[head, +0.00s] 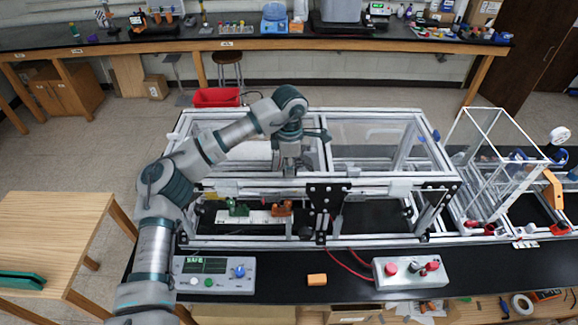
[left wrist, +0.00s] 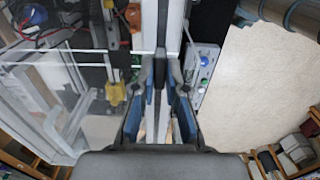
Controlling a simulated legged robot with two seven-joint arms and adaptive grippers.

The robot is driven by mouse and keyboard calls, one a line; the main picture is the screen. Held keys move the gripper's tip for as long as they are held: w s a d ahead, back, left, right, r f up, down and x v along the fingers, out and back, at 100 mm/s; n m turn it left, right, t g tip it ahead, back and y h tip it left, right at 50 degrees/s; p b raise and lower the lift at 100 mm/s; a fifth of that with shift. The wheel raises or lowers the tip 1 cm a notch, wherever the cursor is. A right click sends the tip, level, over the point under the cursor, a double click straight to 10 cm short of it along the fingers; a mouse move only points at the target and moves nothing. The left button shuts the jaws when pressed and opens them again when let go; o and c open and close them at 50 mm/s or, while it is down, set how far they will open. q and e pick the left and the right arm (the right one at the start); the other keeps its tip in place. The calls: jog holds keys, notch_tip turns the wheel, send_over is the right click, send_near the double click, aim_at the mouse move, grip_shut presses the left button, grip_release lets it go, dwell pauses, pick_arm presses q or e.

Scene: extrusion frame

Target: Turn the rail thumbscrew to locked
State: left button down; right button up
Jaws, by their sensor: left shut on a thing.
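The aluminium extrusion frame (head: 380,185) stands on the black bench in the head view. My left gripper (head: 290,168) reaches down into the frame from above, at its front rail. In the left wrist view my left gripper (left wrist: 163,85) has its blue-padded fingers closed in at the tips over a pale rail (left wrist: 172,30). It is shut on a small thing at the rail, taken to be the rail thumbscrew. The fingers cover it, so its shape and its turn cannot be made out. My right gripper is in neither view.
A control box (head: 215,288) with a display reading SAFE stands in front of the frame. A box with red buttons (head: 410,280) and an orange block (head: 317,280) are beside it. Green (head: 238,207) and orange (head: 282,208) parts sit inside the frame. A wooden table (head: 50,225) stands left.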

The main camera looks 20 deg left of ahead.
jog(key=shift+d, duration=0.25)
pick_arm(q)
jog(key=c, duration=1.2)
grip_release()
jog(key=shift+w, duration=0.1)
jog(key=shift+w+d+f, duration=0.1)
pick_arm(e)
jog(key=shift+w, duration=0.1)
pick_arm(q)
notch_tip(320, 180, up, 12)
jog(key=shift+f, duration=0.15)
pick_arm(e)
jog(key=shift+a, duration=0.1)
